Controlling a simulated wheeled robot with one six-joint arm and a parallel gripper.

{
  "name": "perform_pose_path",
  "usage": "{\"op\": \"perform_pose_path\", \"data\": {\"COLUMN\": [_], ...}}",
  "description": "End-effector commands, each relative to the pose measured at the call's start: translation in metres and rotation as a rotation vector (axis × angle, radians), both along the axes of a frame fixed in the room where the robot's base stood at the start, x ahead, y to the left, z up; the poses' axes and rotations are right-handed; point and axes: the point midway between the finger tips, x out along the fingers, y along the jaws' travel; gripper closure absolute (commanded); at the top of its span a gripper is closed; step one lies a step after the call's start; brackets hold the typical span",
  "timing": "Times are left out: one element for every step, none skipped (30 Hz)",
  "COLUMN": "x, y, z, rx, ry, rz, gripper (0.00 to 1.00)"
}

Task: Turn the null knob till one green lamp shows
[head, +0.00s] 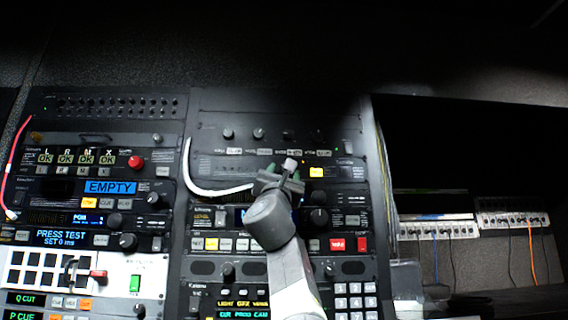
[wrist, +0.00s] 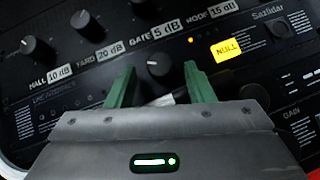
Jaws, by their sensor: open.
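A yellow lit NULL tile (wrist: 228,49) sits on the dark rack panel in the wrist view; it also shows in the head view (head: 316,172). A small amber lamp (wrist: 191,40) glows to its left. I see no green lamp lit beside it. A dark round knob (wrist: 158,65) with a white mark stands left of the tile, below the GATE label; I cannot read a name on it. My gripper (wrist: 153,80) is open, its green fingers on either side of the knob's lower part. I cannot tell whether they touch it. The gripper also shows in the head view (head: 284,172).
More knobs stand above, such as the HALL knob (wrist: 30,45) and the YARD knob (wrist: 80,20). A white curved cable (head: 215,190) hangs left of my gripper. Lit buttons and a red button (head: 337,244) lie below. Patch panels (head: 438,229) stand at right.

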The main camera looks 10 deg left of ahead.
Motion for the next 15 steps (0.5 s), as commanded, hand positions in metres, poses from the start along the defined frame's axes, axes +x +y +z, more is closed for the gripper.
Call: {"op": "perform_pose_path", "data": {"x": [0.0034,0.0049,0.0063,0.0071,0.0077,0.0081,0.0083,0.0085,0.0086,0.0086,0.0085,0.0085,0.0084,0.0084,0.0084], "y": [0.0001,0.0002,0.0002,0.0002,0.0002,0.0001,0.0002,0.0001,0.0001,0.0001,0.0001,0.0001,0.0001,0.0001,0.0001], "z": [0.0049,0.0055,0.0063,0.0067,0.007,0.0073,0.0073,0.0073,0.0072,0.0071,0.007,0.0069,0.0069,0.0068,0.0068], "rx": [0.0,0.0,0.0,0.0,0.0,0.0,0.0,0.0,0.0,0.0,0.0,0.0,0.0,0.0,0.0], "ry": [0.001,0.001,0.001,0.001,0.001,0.001,0.0,0.0,0.0,0.0,0.0,0.0,0.0,0.0,0.0], "rz": [0.0,0.0,0.0,0.0,0.0,0.0,0.0,0.0,0.0,0.0,0.0,0.0,0.0,0.0,0.0], "gripper": [0.52,0.52,0.52,0.52,0.52,0.52,0.52,0.52,0.52,0.52,0.52,0.52,0.52,0.52,0.56]}}
